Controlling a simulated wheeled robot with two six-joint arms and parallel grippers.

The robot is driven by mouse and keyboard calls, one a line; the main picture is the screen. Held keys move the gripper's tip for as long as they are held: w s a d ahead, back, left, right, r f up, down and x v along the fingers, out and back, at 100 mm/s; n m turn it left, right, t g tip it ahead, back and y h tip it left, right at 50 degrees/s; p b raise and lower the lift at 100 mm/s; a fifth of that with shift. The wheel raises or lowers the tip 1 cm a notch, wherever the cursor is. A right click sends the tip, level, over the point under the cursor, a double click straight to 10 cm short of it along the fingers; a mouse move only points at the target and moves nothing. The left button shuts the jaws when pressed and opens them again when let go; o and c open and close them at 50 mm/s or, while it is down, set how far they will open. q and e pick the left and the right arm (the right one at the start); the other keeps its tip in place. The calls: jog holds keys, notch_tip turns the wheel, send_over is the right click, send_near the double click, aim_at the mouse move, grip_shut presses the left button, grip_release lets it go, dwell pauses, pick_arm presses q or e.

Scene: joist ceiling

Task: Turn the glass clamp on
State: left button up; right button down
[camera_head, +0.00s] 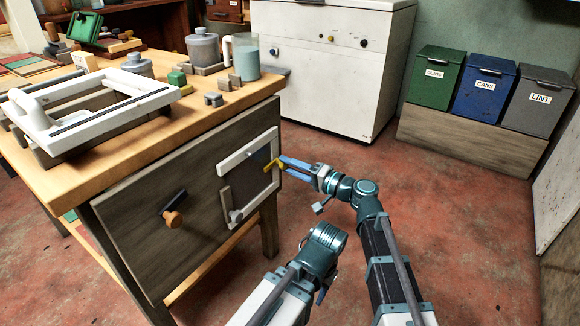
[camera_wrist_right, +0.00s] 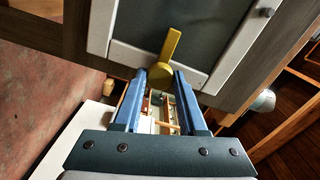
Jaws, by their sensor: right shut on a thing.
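The glass clamp is a yellow lever (camera_head: 272,164) at the right edge of a white-and-grey frame (camera_head: 224,168) around a dark pane, on the side of the wooden bench. In the right wrist view the lever (camera_wrist_right: 171,47) slants up from a round yellow base, against the white frame edge. My right gripper (camera_head: 284,162) is at the lever, its blue fingers (camera_wrist_right: 160,80) shut on the yellow base. Of my left arm, the joints show at the bottom of the head view; its fingers cannot be made out.
A wooden knob (camera_head: 173,218) sticks out of the bench side, left of the frame. The benchtop (camera_head: 165,140) carries a white frame, jars and small blocks. A white chest (camera_head: 320,75) and labelled bins (camera_head: 485,88) stand behind. The red floor right of the bench is clear.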

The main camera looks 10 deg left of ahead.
jog(key=shift+c, duration=2.3)
grip_release()
jog(key=v, duration=1.4)
